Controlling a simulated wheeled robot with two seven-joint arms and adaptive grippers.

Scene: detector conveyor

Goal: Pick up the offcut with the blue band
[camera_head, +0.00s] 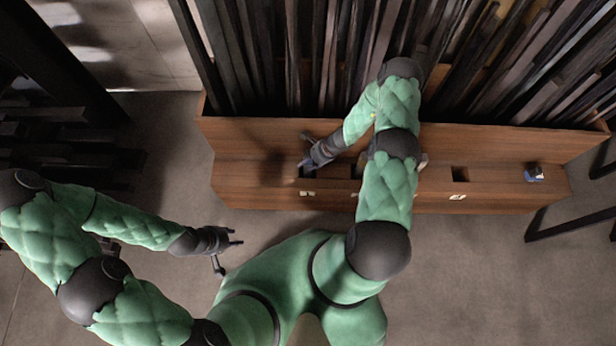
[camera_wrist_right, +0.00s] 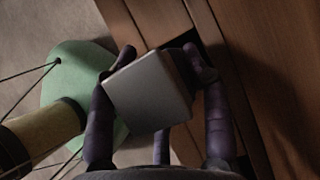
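A small dark block with a blue band (camera_head: 534,174) sits on the right part of the wooden ledge, far from both grippers. My right gripper (camera_head: 308,157) is over the left part of the ledge, beside a dark slot. In the right wrist view, a plain grey block (camera_wrist_right: 150,90) lies between the fingers of this gripper and covers part of them; the fingers appear closed around it. No blue shows on its visible faces. My left gripper (camera_head: 228,248) is open and empty over the floor in front of the bench.
The wooden bench (camera_head: 250,155) has dark slots, one open at the right (camera_head: 460,174), and small white labels. Tall dark strips (camera_head: 330,60) stand behind it. A pale thing (camera_head: 422,161) shows partly behind my right arm. A black frame stands at the right.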

